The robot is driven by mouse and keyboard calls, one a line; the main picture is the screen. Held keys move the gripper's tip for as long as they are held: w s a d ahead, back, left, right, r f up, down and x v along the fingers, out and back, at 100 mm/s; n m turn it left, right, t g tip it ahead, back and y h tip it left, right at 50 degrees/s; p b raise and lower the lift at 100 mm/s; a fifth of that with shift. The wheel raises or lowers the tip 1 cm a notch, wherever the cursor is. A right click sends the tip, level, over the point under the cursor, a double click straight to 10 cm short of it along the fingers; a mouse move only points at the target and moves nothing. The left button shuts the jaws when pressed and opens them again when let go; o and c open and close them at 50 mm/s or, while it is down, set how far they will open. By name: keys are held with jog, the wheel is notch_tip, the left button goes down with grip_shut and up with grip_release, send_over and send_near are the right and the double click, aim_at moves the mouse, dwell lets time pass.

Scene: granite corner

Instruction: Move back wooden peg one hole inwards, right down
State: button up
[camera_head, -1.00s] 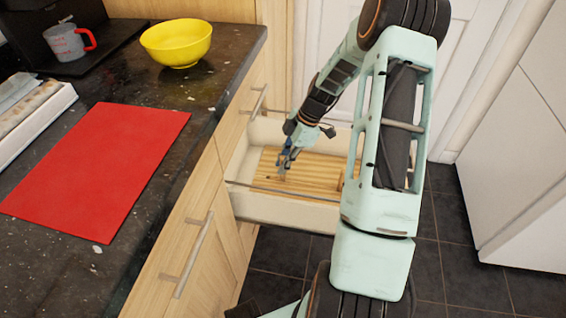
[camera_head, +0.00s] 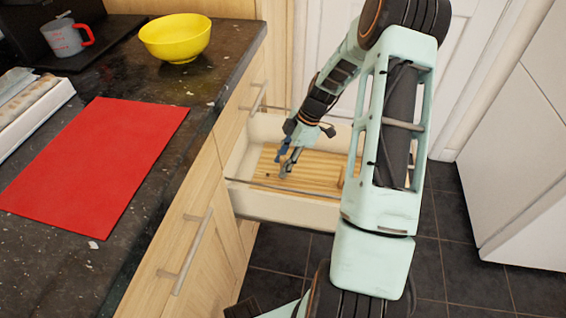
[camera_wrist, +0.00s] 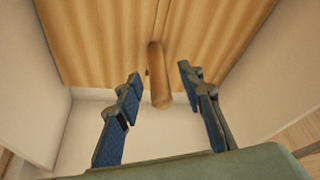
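A wooden board (camera_head: 318,170) lies in the open drawer and also fills the top of the wrist view (camera_wrist: 95,45). In the wrist view, a wooden peg (camera_wrist: 158,85) stands out from the board near its edge. My gripper (camera_wrist: 160,74) is open, with one blue-padded finger on each side of the peg and visible gaps between. In the head view, my gripper (camera_head: 287,164) is low over the left part of the board. Another short peg-like piece (camera_head: 340,176) shows at the right, beside my arm. I cannot tell how deep the peg sits.
The drawer's pale walls (camera_head: 285,207) stand close around the board. The dark counter (camera_head: 170,190) at the left bears a red mat (camera_head: 95,160), a yellow bowl (camera_head: 175,40), a measuring cup (camera_head: 64,38) and a white tray (camera_head: 35,112). The tiled floor (camera_head: 450,260) is clear.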

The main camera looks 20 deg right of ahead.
jog(key=v, duration=1.2)
